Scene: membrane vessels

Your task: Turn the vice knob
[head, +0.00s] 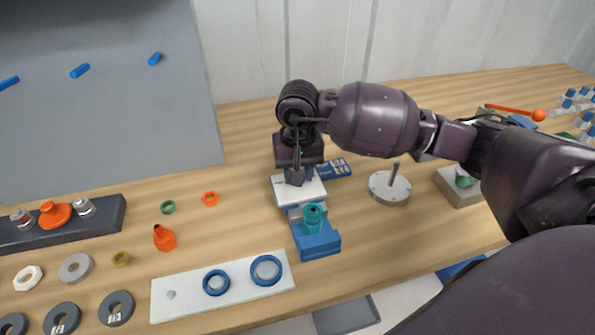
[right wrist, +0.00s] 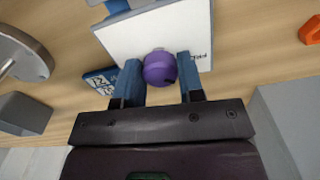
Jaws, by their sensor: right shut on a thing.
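The vice (head: 318,241) is a blue block with a white plate (head: 305,192), standing on the wooden table below my right arm. A teal fitting (head: 313,218) sits upright in its blue front part. In the right wrist view, the round purple knob (right wrist: 160,68) lies between the two blue fingers of my right gripper (right wrist: 159,80), in front of the white plate (right wrist: 130,35). My right gripper is shut on the knob. In the head view the gripper (head: 296,177) points down at the plate and hides the knob. My left gripper is out of view.
A grey disc with an upright pin (head: 390,187) stands right of the vice. A white board with blue rings (head: 190,305) lies front left. An orange bottle (head: 164,238), nuts and washers lie further left. A blue labelled block (head: 335,168) is behind the vice.

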